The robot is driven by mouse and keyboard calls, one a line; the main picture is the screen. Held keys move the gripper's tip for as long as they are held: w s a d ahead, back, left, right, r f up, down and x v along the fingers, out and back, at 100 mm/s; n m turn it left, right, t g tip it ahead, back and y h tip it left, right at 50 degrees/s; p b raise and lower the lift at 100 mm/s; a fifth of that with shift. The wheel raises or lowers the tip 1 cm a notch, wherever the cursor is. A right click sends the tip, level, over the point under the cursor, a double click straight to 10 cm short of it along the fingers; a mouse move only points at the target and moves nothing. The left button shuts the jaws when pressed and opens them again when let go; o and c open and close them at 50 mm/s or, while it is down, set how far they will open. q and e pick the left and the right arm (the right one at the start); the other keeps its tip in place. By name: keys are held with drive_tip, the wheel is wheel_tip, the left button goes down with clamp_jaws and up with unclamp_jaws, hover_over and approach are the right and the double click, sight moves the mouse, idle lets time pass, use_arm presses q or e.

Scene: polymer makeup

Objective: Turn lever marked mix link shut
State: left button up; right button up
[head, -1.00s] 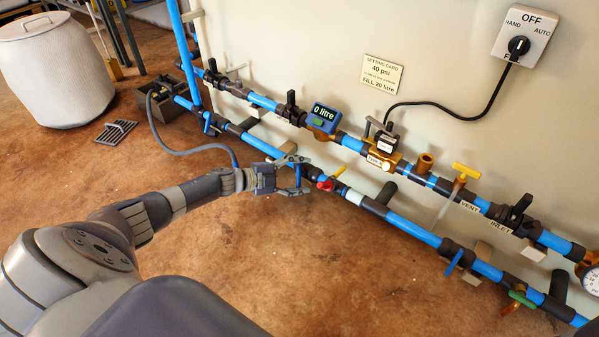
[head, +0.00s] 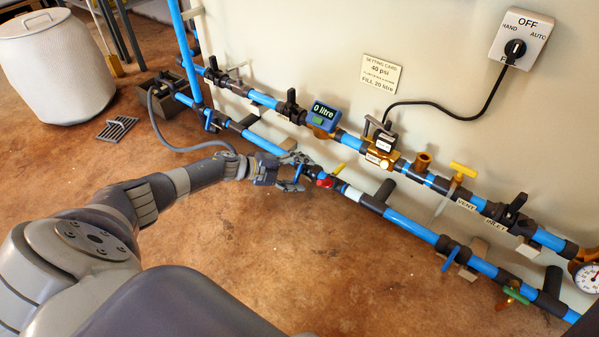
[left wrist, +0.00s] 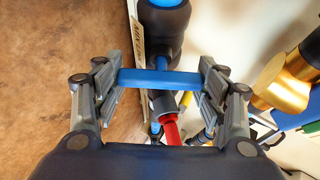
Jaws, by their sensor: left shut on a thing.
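My left gripper (head: 292,178) is at the lower pipe, just left of a red-handled valve. In the left wrist view the fingers (left wrist: 160,88) are shut on a blue lever (left wrist: 158,79), which lies across the picture between the two finger pairs. A dark valve body (left wrist: 165,22) is just beyond the lever. Beside it is a pale label (left wrist: 139,38), seen edge-on with its lettering hard to read. In the head view the fingers largely hide the lever. My right gripper is not in view.
The red handle (head: 325,181) is close to the right of my left gripper; it also shows in the left wrist view (left wrist: 172,130). The upper pipe carries a meter (head: 323,116) and a yellow vent handle (head: 463,169). The floor in front is clear.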

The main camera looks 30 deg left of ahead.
use_arm(q)
drive_tip(key=o, duration=1.1)
drive_tip(key=shift+d, duration=0.1)
drive_tip(key=shift+v, duration=6)
drive_tip(key=shift+f, duration=0.1)
